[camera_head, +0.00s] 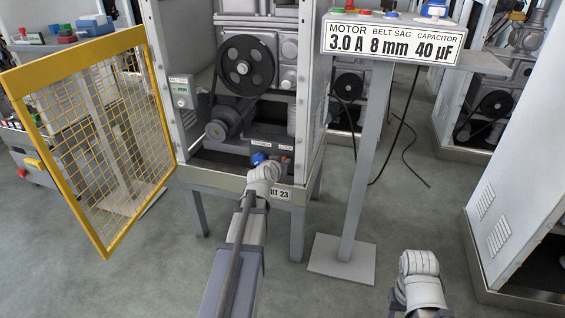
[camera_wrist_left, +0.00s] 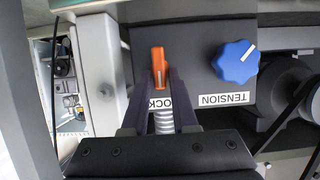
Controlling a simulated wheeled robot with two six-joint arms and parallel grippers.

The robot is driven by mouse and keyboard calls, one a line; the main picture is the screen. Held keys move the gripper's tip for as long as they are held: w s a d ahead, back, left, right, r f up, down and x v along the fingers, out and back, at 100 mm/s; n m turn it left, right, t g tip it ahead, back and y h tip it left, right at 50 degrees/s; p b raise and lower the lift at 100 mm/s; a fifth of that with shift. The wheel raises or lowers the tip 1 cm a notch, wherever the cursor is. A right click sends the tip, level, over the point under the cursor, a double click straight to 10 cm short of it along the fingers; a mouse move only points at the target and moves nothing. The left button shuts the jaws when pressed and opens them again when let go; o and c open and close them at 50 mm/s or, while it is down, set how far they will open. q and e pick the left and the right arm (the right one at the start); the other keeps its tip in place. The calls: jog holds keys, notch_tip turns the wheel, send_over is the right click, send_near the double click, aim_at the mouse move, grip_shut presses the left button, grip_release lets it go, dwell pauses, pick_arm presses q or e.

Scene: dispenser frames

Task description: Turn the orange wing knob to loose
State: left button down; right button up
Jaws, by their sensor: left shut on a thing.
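The orange wing knob (camera_wrist_left: 158,68) sits on a dark panel beside the LOCK label (camera_wrist_left: 158,103) in the left wrist view. My left gripper (camera_wrist_left: 159,78) is shut on it, with a dark finger on each side. The knob's wing points nearly straight up the picture, with a pale line on it.
A blue TENSION knob (camera_wrist_left: 236,62) is close beside the orange one. A belt and pulley (camera_head: 246,62) are above. A yellow mesh door (camera_head: 100,130) stands open at left. A sign stand (camera_head: 366,150) reading 3.0 A, 8 mm, 40 µF is at right.

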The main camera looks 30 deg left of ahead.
pick_arm(q)
jog(key=shift+a+n, duration=0.15)
jog(key=shift+n, duration=0.15)
jog(key=n+h, duration=0.1)
jog(key=n+t+b, duration=0.1)
jog(key=shift+a+f+n+h, duration=0.15)
jog(key=shift+a+n+h, duration=0.15)
jog(key=shift+a+h, duration=0.1)
jog(key=shift+a+f+n+t+h+b, duration=0.15)
jog(key=shift+n+h+b, duration=0.2)
jog(key=shift+n+b, duration=0.2)
jog(key=shift+f+n+t+h+b, duration=0.15)
jog(key=shift+n+h+b, duration=0.25)
jog(key=shift+n, duration=0.25)
jog(key=n+h+b, duration=0.1)
jog(key=n+b, duration=0.1)
jog(key=n+t+b, duration=0.1)
jog(key=n+b, duration=0.1)
jog(key=shift+s+a+f+t+h, duration=0.1)
jog(key=shift+a+f+t+h, duration=0.1)
jog(key=shift+f+t+h, duration=0.15)
jog(key=n+t+b, duration=0.1)
jog(key=n+b, duration=0.1)
jog(key=n, duration=0.1)
jog(key=shift+f+h+b, duration=0.15)
jog(key=shift+h+b, duration=0.2)
jog(key=shift+h, duration=0.05)
jog(key=shift+n+t+b, duration=0.25)
jog(key=shift+n+b, duration=0.1)
jog(key=shift+n, duration=0.05)
